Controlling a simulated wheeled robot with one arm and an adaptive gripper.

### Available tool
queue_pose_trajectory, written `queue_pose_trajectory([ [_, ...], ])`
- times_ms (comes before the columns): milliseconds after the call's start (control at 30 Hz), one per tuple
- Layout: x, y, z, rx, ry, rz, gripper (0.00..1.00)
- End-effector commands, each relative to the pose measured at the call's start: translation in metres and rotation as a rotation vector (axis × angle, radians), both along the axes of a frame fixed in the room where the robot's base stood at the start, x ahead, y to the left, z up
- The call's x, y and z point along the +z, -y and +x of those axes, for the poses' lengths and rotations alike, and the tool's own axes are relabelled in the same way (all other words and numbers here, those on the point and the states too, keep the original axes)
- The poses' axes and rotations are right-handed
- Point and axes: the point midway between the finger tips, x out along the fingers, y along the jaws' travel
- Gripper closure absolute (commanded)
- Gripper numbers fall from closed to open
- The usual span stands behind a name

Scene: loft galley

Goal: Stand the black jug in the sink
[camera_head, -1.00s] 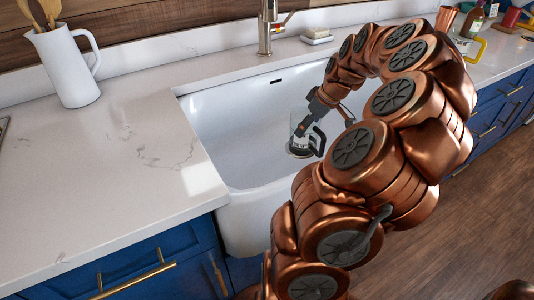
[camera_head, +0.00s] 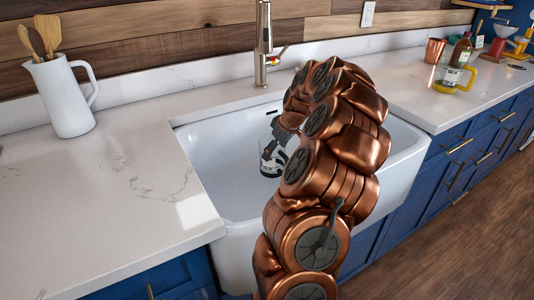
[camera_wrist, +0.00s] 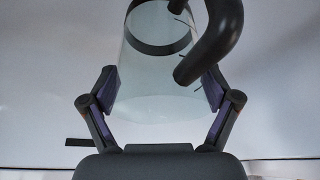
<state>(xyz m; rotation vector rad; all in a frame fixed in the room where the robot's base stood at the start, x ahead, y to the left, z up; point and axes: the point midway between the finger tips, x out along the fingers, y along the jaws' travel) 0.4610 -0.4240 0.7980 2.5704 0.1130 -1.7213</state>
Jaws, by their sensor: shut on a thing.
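The black jug (camera_head: 268,160) is clear glass with a black band and black handle. My gripper is shut on the jug's glass body.
A faucet (camera_head: 263,45) stands behind the sink. A white pitcher (camera_head: 62,100) with wooden utensils is on the left counter. A yellow-handled glass jug (camera_head: 448,78), a bottle (camera_head: 461,50) and a copper cup (camera_head: 435,50) stand on the right counter. The left counter's front is bare.

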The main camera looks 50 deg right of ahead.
Motion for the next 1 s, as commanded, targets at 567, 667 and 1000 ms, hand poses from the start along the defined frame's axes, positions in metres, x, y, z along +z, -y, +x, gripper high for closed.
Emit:
queue_pose_trajectory([
  [567,-0.019,0.003,0.039,-0.001,0.002,0.000,0.50],
  [667,-0.032,0.003,0.039,0.000,0.001,0.000,0.50],
  [1000,-0.038,0.003,0.039,-0.001,0.003,-0.002,0.50],
])
